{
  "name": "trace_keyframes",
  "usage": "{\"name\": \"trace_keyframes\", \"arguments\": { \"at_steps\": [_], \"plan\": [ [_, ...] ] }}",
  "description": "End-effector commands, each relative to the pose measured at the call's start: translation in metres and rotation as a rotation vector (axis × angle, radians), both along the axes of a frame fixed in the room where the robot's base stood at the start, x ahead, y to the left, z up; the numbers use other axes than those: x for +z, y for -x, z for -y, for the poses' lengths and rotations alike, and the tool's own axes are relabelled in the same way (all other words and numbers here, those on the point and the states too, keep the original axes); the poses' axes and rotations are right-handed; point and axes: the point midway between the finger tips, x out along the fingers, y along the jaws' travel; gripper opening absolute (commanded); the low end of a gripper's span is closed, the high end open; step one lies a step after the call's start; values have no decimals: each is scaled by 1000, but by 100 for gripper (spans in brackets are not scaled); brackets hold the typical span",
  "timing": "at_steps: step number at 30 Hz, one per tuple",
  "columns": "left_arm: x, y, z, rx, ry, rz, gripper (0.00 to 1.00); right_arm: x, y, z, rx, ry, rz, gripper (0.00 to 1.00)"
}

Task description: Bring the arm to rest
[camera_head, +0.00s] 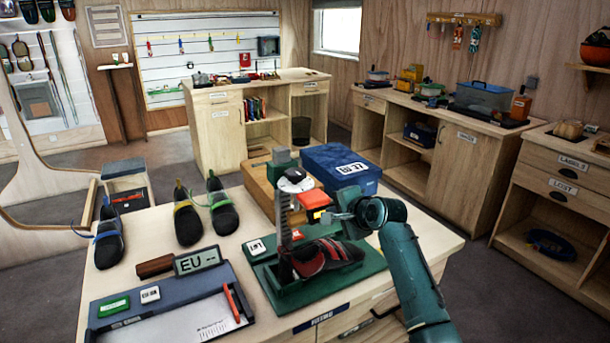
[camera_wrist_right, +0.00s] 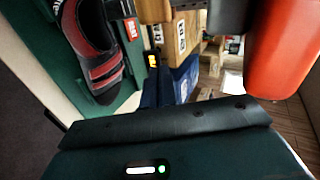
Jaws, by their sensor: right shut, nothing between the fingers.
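My right gripper (camera_head: 322,216) is shut and empty. It is at the upright post (camera_head: 285,235) of a green-based press, beside its red-orange parts; I cannot tell whether it touches them. My right arm comes in from the lower right. A red and black climbing shoe (camera_head: 328,258) lies on the green base (camera_head: 372,262), below the gripper. The shoe also shows in the right wrist view (camera_wrist_right: 95,50), at upper left. An orange-red part (camera_wrist_right: 283,50) fills the right of that view. My left gripper is not in view.
On the worktop (camera_head: 150,225) stand several dark shoes, a blue box (camera_head: 340,168) behind the press and a measuring board (camera_head: 175,310) with an EU display (camera_head: 197,260) at front left. Cabinets stand along the back and right walls.

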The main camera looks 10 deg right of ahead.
Motion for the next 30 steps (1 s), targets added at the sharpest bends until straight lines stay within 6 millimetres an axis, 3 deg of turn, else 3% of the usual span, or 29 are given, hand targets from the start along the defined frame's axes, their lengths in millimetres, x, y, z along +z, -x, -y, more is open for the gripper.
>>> {"name": "trace_keyframes", "arguments": {
  "at_steps": [1,5,9,15,21,24,27,30],
  "plan": [
    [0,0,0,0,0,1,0,-26,13,3,12,50,-6,0],
    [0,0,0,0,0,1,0,-93,58,10,80,244,19,0],
    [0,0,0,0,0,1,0,-158,125,14,194,486,57,0],
    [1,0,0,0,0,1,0,-220,235,10,404,802,118,0],
    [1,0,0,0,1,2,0,-243,339,-2,619,1047,194,0],
    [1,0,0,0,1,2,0,-244,374,-7,694,1124,226,0],
    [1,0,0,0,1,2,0,-242,394,-11,740,1169,249,0],
    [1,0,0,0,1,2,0,-241,402,-13,759,1189,261,0]
  ]
}}
